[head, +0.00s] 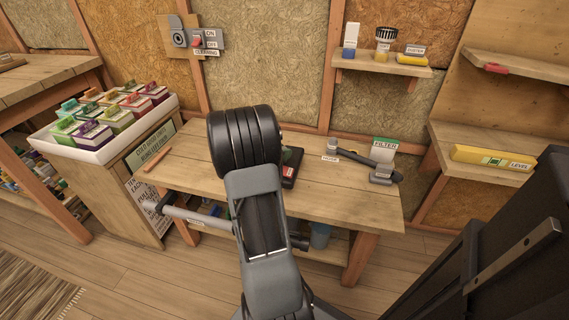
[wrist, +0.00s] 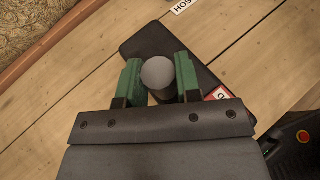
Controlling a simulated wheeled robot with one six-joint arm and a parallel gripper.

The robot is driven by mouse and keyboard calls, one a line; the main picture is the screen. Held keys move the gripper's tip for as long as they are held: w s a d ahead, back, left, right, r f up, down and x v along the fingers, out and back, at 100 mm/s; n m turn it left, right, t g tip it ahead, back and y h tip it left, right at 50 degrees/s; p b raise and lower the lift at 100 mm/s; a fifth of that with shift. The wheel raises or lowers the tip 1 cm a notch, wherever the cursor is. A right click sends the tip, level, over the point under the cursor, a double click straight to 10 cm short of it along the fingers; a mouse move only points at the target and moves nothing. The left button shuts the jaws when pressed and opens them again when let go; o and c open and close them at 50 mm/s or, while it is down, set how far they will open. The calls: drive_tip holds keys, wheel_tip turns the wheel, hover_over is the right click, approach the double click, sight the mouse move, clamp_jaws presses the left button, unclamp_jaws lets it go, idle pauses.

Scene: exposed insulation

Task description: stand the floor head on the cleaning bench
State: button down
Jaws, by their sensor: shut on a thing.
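The floor head (wrist: 198,70) is a flat black slab with a grey round neck (wrist: 158,73) and a red-edged label, partly hidden by my gripper. My gripper (wrist: 160,78) has green fingers on either side of the neck and is shut on it. In the head view the floor head (head: 291,168) shows as a dark piece just right of my arm, over the cleaning bench (head: 215,165). The slab looks flat and close to the bench top; I cannot tell whether it touches. My arm hides most of the gripper in the head view.
A white tray of colored boxes (head: 100,125) stands left. The bench's front right is clear.

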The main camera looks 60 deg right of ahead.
drive_tip(key=shift+s+d+f, duration=0.1)
drive_tip(key=shift+d+f, duration=0.05)
drive_tip(key=shift+d, duration=0.05)
drive_tip(key=shift+s+d+f+b, duration=0.1)
drive_tip(key=shift+f+b, duration=0.45)
drive_tip(key=shift+f, duration=0.4)
drive_tip(key=shift+s+d+f+b, duration=0.1)
drive_tip(key=shift+f+b, duration=0.4)
drive_tip(key=shift+f, duration=0.4)
drive_tip(key=shift+f, duration=0.2)
drive_tip(key=c, duration=0.8)
unclamp_jaws()
